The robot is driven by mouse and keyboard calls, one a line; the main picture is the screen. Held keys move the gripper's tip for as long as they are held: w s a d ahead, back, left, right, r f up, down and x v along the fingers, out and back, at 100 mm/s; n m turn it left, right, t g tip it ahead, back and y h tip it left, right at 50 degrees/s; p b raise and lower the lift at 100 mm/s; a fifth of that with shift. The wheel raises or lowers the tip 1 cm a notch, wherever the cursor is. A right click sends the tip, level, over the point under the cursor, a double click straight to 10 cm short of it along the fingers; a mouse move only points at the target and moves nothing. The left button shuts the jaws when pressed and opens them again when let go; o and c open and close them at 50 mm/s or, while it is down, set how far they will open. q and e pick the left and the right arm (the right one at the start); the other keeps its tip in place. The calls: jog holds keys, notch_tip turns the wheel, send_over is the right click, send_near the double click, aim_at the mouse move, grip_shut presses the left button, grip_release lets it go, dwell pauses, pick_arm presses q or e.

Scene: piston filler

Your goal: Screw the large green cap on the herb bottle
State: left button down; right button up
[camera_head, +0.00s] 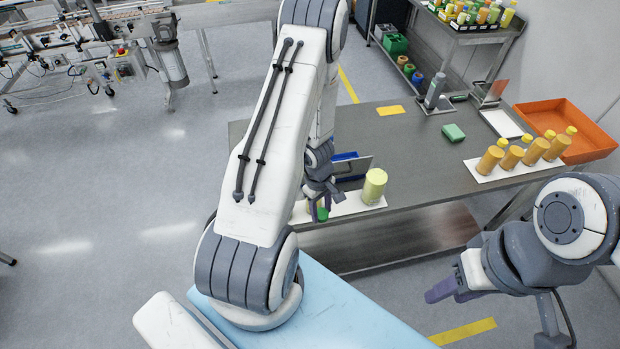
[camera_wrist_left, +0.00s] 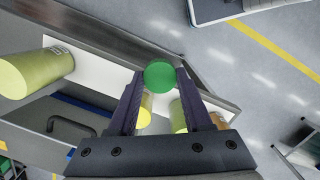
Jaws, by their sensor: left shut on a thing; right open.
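My left gripper (camera_head: 320,203) is shut on a green cap (camera_head: 322,213), held over the white strip at the table's near edge. In the left wrist view the round green cap (camera_wrist_left: 160,76) sits between the fingertips of the left gripper (camera_wrist_left: 158,80). A pale yellow-green bottle (camera_head: 374,187) stands upright on the strip, right of the gripper and apart from it. It also shows at the left of the wrist view (camera_wrist_left: 32,73). Parts of yellow containers (camera_wrist_left: 178,118) show behind the fingers, mostly hidden. My right gripper (camera_head: 442,291) is open and empty, low at the right.
A white strip (camera_head: 350,206) lies along the near table edge, with a blue bin (camera_head: 345,156) behind it. Several orange-yellow bottles (camera_head: 512,157) stand on another strip at the right, near an orange tray (camera_head: 568,128). The table's middle is clear.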

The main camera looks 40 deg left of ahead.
pick_arm(q)
jog(key=d+f+m+g+y, duration=0.1)
jog(key=d+f+m, duration=0.4)
jog(key=d+m, duration=0.4)
jog(key=shift+s+m, duration=0.3)
jog(key=shift+m, duration=3.1)
